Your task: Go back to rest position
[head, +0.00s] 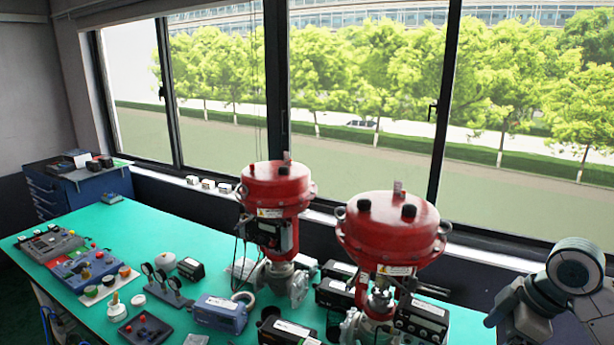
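Two red-topped valve actuators stand on the green bench (130,222). The left valve (275,187) is a little farther back. The right valve (391,240) is nearer and has a black positioner box (421,318) on its right side. One of my arms, grey with a teal joint, shows at the right edge in the head view. Its gripper is out of view. My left arm and gripper are not in view.
Several instruments lie on the bench, among them a blue-grey box (220,313), a gauge stand (167,285) and a blue control panel (86,267). A blue drawer cabinet (80,188) stands at the far left. Windows line the back.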

